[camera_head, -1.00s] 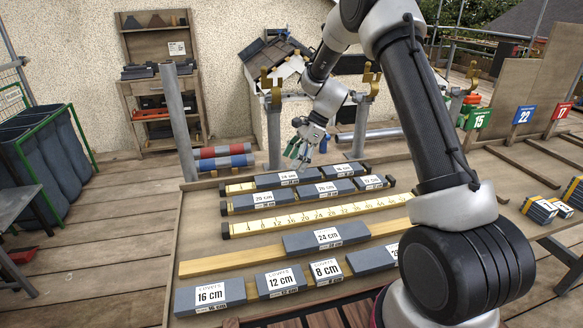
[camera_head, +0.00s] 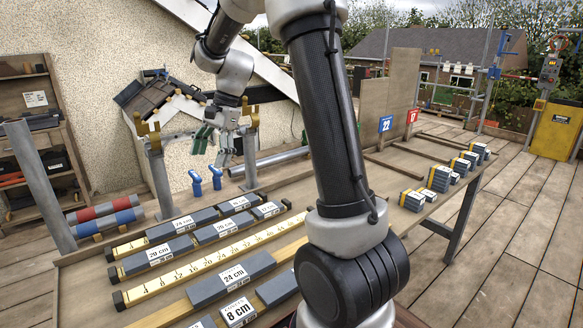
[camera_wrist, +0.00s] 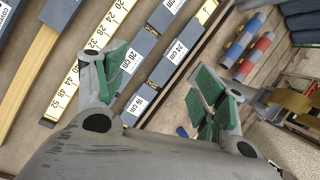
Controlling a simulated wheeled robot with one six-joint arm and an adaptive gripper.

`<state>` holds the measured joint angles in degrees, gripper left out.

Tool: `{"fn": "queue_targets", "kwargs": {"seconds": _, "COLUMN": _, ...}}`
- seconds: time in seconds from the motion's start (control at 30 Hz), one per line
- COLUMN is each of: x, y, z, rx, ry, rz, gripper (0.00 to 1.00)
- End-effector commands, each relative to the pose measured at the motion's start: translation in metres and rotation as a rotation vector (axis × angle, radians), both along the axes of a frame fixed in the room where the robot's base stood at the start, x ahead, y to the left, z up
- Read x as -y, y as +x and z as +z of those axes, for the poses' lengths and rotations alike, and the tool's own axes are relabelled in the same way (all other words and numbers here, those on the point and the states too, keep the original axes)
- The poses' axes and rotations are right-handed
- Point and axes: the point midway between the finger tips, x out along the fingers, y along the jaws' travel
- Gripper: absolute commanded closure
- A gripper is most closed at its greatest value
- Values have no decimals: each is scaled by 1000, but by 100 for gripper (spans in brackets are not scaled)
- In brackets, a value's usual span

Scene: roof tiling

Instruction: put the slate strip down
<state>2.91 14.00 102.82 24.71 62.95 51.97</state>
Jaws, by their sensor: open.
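My gripper (camera_head: 220,152) is open and empty in the head view, up in the air beyond the rows of slate strips. In the wrist view its green-padded fingers (camera_wrist: 160,85) are spread wide, with nothing held between them. Dark grey slate strips with white labels lie on the bench, two rows of them along yellow measuring rules. They include a 20 cm strip (camera_head: 178,247) and a 24 cm strip (camera_head: 213,287) nearer me. I cannot tell which strip the task means.
Blue upright pieces (camera_head: 195,183) stand at the bench's far edge. Red and blue rolls (camera_head: 105,217) lie beyond the left end. Small banded blocks (camera_head: 412,200) sit at the right. My arm hides the bench's middle; bare wood (camera_head: 90,280) shows at its left.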

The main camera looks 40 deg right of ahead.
Motion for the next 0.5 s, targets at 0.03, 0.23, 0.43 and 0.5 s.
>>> {"fn": "queue_targets", "kwargs": {"seconds": 0.03, "x": 4, "y": -27, "z": 21, "rx": 59, "ry": -39, "rz": 80, "gripper": 30}}
{"fn": "queue_targets", "kwargs": {"seconds": 0.23, "x": 27, "y": -134, "z": 63, "rx": 261, "ry": -223, "rz": 440, "gripper": 30}}
{"fn": "queue_targets", "kwargs": {"seconds": 0.43, "x": 50, "y": -230, "z": 67, "rx": 411, "ry": -418, "rz": 785, "gripper": 30}}
{"fn": "queue_targets", "kwargs": {"seconds": 0.5, "x": 57, "y": -254, "z": 62, "rx": 445, "ry": -474, "rz": 880, "gripper": 30}}
